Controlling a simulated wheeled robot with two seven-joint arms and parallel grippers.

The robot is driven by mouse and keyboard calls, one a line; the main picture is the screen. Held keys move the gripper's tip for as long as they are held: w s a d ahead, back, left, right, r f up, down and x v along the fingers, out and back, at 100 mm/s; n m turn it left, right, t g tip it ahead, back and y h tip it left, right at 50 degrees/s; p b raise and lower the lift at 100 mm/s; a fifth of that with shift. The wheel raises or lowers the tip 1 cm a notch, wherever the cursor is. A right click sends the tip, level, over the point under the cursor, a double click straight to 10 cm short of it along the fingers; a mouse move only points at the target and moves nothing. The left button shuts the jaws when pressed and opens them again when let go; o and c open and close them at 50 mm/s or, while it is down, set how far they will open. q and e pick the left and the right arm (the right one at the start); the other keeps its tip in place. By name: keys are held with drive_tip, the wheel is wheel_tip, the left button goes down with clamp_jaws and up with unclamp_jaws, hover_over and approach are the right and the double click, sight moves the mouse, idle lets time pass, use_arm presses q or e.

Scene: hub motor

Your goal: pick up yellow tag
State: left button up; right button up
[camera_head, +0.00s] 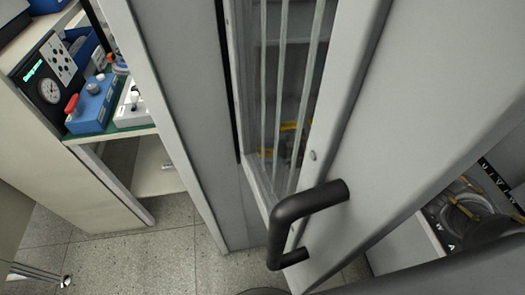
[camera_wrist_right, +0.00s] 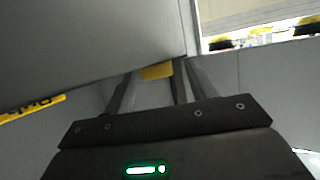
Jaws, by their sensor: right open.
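In the right wrist view, a small plain yellow piece (camera_wrist_right: 157,71), which looks like the tag, shows between the fingertips of my right gripper (camera_wrist_right: 156,76). The fingers are apart, and I cannot tell whether they touch it. A yellow strip with dark lettering (camera_wrist_right: 32,108) lies at the left of that view, outside the fingers. In the head view, small yellow items (camera_head: 290,127) show behind the barred glass panel, partly hidden by the frame. My right gripper cannot be made out in the head view.
A grey cabinet door with a black handle (camera_head: 303,210) fills the middle of the head view. At left, a bench holds a blue box with a red button (camera_head: 93,103) and a gauge panel (camera_head: 50,88). A round dark device (camera_head: 470,212) sits at right.

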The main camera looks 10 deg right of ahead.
drive_tip(key=c, duration=1)
drive_tip(key=shift+c, duration=0.2)
drive_tip(key=shift+r, duration=0.65)
wheel_tip(320, 180, up, 2)
drive_tip(key=shift+r+b, duration=0.1)
drive_tip(key=shift+b, duration=0.4)
drive_tip(key=s+d+b, duration=0.2)
drive_tip(key=s+d, duration=0.1)
drive_tip(key=d, duration=0.5)
drive_tip(key=s+d+b, duration=0.2)
drive_tip(key=s+d, duration=0.1)
drive_tip(key=d, duration=0.6)
drive_tip(key=shift+b, duration=0.35)
drive_tip(key=shift+s, duration=0.1)
